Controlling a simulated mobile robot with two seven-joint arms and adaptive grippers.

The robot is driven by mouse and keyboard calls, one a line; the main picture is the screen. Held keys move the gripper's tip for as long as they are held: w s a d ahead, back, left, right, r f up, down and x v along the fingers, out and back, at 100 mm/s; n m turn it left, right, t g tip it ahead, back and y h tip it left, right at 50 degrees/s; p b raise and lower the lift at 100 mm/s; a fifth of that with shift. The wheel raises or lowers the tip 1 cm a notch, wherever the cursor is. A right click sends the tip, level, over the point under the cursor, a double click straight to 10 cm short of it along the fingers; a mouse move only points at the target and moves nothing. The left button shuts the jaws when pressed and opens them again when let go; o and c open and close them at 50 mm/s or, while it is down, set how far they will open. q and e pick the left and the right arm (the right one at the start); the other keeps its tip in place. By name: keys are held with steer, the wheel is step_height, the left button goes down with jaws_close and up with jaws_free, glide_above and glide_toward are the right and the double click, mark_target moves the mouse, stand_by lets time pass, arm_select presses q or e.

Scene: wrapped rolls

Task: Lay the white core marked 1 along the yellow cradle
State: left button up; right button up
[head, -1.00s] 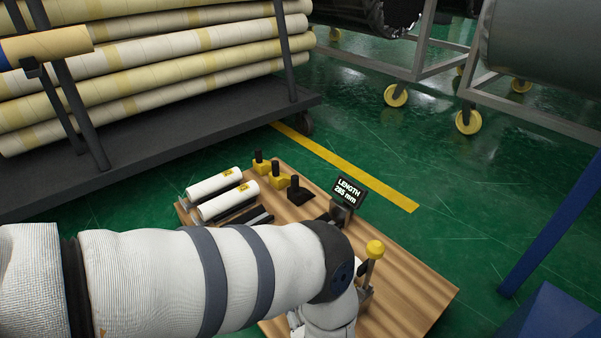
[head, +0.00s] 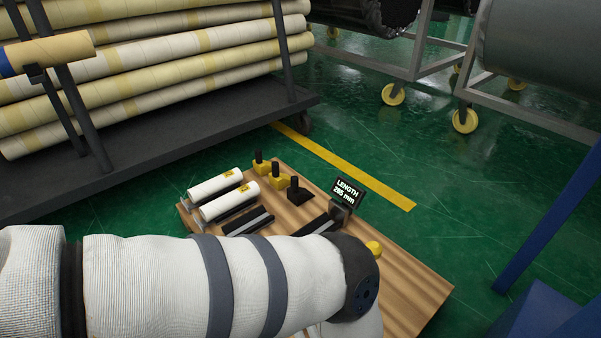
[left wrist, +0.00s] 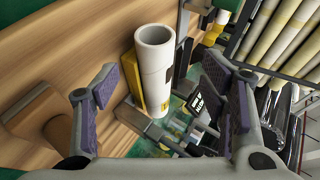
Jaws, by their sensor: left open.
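In the left wrist view a white hollow core (left wrist: 158,70) shows its open end, with a small dark mark on its side that I cannot read for certain. A yellow strip, seemingly the cradle (left wrist: 138,90), runs close along its left side; I cannot tell whether the core rests in it. My left gripper (left wrist: 163,90) is open, its purple-padded fingers on either side of the core's line and apart from it. In the head view my left arm hides this gripper, core and cradle. My right gripper is not in view.
Two more white cores (head: 216,185) with yellow labels lie on the wooden board (head: 410,292). Yellow and black posts (head: 279,176), dark rails (head: 248,221) and a length display (head: 346,193) reading 285 mm stand nearby. A rack of wrapped rolls (head: 160,55) stands behind.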

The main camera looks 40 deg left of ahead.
arm_select(q)
steer(key=shift+p+v, duration=0.35)
steer(key=shift+v, duration=1.65)
steer(key=shift+s, duration=0.1)
